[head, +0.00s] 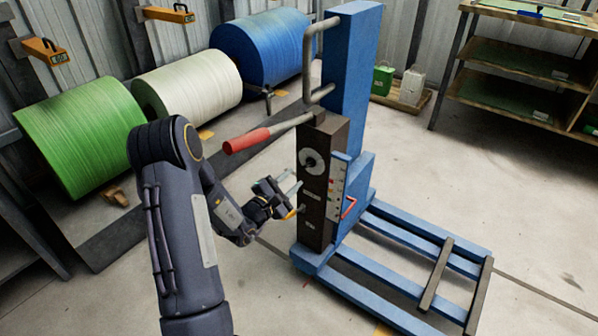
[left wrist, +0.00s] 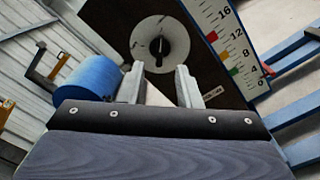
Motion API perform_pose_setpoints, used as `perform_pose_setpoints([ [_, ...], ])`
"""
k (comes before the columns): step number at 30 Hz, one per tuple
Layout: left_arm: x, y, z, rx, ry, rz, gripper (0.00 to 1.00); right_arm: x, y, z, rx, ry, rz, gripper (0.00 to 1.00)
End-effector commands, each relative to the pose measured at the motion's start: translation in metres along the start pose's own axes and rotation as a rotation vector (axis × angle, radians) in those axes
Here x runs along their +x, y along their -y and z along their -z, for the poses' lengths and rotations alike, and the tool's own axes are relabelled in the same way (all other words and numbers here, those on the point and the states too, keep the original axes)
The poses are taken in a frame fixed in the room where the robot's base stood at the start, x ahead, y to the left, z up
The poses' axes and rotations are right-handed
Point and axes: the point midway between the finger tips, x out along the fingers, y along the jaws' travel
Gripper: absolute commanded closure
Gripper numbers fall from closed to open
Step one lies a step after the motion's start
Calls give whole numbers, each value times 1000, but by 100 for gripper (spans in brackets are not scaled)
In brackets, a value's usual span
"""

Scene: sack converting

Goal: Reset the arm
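My left gripper (head: 294,200) is at the dark control box (head: 323,205) of a blue lift truck (head: 347,70), on the box's left side. It also shows in the left wrist view (left wrist: 160,82), with its two fingers apart and nothing held between them. A round pale dial (left wrist: 160,44) on the box's face lies beyond the fingertips; it also shows in the head view (head: 312,161). Whether a fingertip touches the box I cannot tell. A lever with a red grip (head: 247,140) sticks out above my left gripper. My right gripper is not in view.
Green (head: 80,135), white (head: 190,92) and blue (head: 262,48) rolls stand along the left wall. The truck's blue forks (head: 400,270) reach out low at the right. A shelf (head: 520,60) stands at the back right. Open floor lies between truck and shelf.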

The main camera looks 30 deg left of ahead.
Motion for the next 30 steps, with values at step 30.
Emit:
perform_pose_setpoints([
  [30,-31,5,-146,131,373,251,69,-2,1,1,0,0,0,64],
])
